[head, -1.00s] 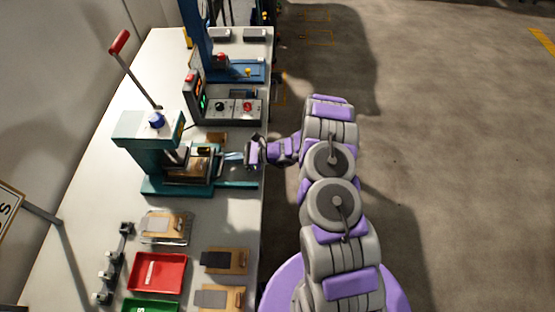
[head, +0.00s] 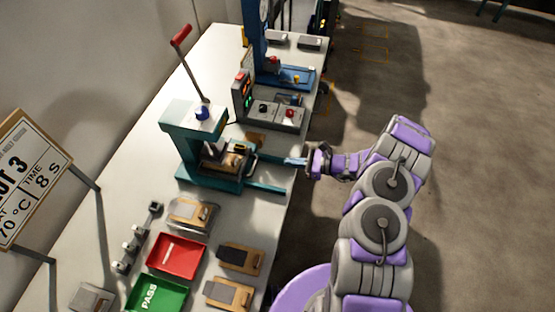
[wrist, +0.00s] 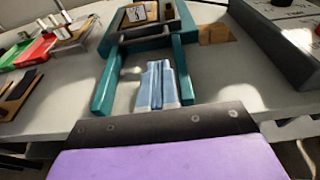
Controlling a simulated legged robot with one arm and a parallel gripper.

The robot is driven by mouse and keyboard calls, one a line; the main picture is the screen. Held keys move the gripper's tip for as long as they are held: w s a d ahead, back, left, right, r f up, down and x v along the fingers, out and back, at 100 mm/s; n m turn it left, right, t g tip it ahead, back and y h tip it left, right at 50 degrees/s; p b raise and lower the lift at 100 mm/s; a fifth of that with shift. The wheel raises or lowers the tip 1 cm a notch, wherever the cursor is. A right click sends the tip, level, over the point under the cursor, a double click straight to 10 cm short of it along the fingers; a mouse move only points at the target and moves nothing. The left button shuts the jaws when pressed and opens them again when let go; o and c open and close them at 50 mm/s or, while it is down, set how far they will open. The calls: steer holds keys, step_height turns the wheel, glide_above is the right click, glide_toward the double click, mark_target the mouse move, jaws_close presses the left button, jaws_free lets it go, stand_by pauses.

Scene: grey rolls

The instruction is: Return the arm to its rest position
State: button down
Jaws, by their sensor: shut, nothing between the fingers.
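My gripper (head: 297,162) is at the table's right edge in the head view, in front of the teal press (head: 197,133). Its pale blue fingers (wrist: 158,86) lie together in the wrist view, with nothing between them. They point at the press, between the two teal rails (wrist: 183,72) of its base. My arm, purple and grey, is bent at the right of the table in the head view. The press has a raised lever with a red handle (head: 181,35).
The table (head: 128,205) holds a red tray (head: 177,255), a green PASS tray (head: 158,297), several brown pieces with grey plates (head: 240,258), and a control box (head: 272,110). A blue machine (head: 285,75) stands farther back. A sign (head: 28,175) is at left. The floor (head: 470,150) at right is clear.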

steer(key=s+a+r+n+g+h, duration=0.1)
steer(key=s+a+r+n+g, duration=0.2)
steer(key=r, duration=0.4)
steer(key=s+a+r+n+g+h, duration=0.1)
steer(key=s+a+r+n+g, duration=0.1)
steer(key=s+r+n, duration=0.45)
steer(key=s+a+r+n+g, duration=0.2)
steer(key=s+r+g, duration=0.1)
steer(key=r, duration=0.6)
steer(key=s+d+r+n+g+h, duration=0.1)
steer(key=s+r+n+h, duration=0.2)
steer(key=s, duration=0.4)
steer(key=s+r+n+h, duration=0.3)
steer(key=s+r+h, duration=0.1)
steer(key=s, duration=0.2)
steer(key=s+d+r+n+t+h, duration=0.2)
steer(key=s+d+n+h, duration=0.2)
steer(key=s+d, duration=0.6)
steer(key=shift+s+d+r+t+h, duration=0.15)
steer(key=shift+s+r+t+h, duration=0.15)
steer(key=shift+s+h, duration=0.95)
steer(key=shift+s+d+y, duration=0.1)
steer(key=shift+s+y, duration=0.1)
steer(key=shift+y, duration=0.05)
